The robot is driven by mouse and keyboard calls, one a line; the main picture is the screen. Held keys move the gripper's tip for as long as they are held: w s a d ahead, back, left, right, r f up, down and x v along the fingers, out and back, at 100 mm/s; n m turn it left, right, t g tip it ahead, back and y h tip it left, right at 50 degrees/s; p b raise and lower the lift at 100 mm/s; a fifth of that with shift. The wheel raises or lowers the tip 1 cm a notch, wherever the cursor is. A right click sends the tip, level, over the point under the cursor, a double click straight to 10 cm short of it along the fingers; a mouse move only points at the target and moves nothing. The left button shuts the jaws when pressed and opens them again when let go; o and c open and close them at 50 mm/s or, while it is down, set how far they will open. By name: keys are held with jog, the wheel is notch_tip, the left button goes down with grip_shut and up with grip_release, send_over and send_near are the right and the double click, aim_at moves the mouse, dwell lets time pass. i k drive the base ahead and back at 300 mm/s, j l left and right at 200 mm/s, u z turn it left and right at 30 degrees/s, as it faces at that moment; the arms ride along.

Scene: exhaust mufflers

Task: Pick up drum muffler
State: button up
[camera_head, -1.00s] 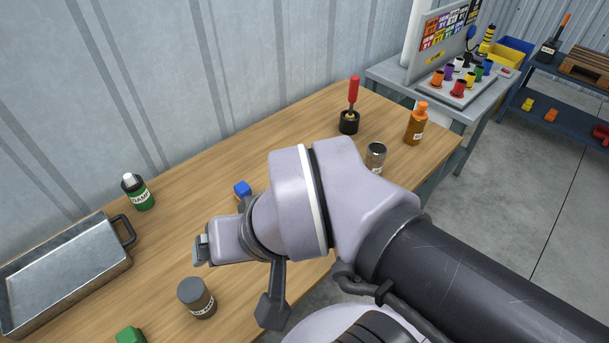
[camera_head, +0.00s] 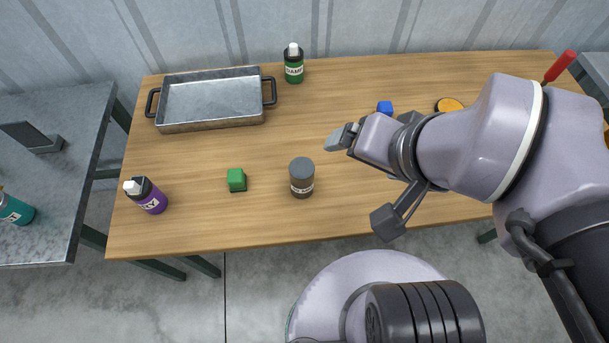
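I cannot make out a clear drum muffler by its shape. A dark grey upright cylinder (camera_head: 302,178) with a pale label stands near the middle of the table, though whether it is a muffler or a can I cannot tell. My gripper (camera_head: 340,138) points left in the picture, behind and right of this cylinder and apart from it in the picture. Its fingertips are small and seen from the side, so their opening is unclear. I see nothing held in it. My arm hides part of the table's right side.
An orange-topped disc (camera_head: 449,104) is partly hidden. A grey side table (camera_head: 60,120) stands left.

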aim_at(302, 169)
jog(key=l+z, duration=0.15)
jog(key=z, duration=0.25)
jog(key=i+l+z, duration=0.1)
jog(key=z, duration=0.35)
jog(key=k, duration=0.35)
jog(key=i+l+u, duration=0.35)
jog(key=l+u, duration=0.15)
jog(key=k+l+u, duration=0.1)
jog(key=u, duration=1.4)
jog(key=j+z, duration=0.4)
jog(key=k+j+z, duration=0.15)
jog(key=j+z, duration=0.2)
jog(key=k+j+z, duration=0.1)
jog(key=j+z, duration=0.3)
jog(key=k+j+z, duration=0.2)
jog(key=z, duration=0.2)
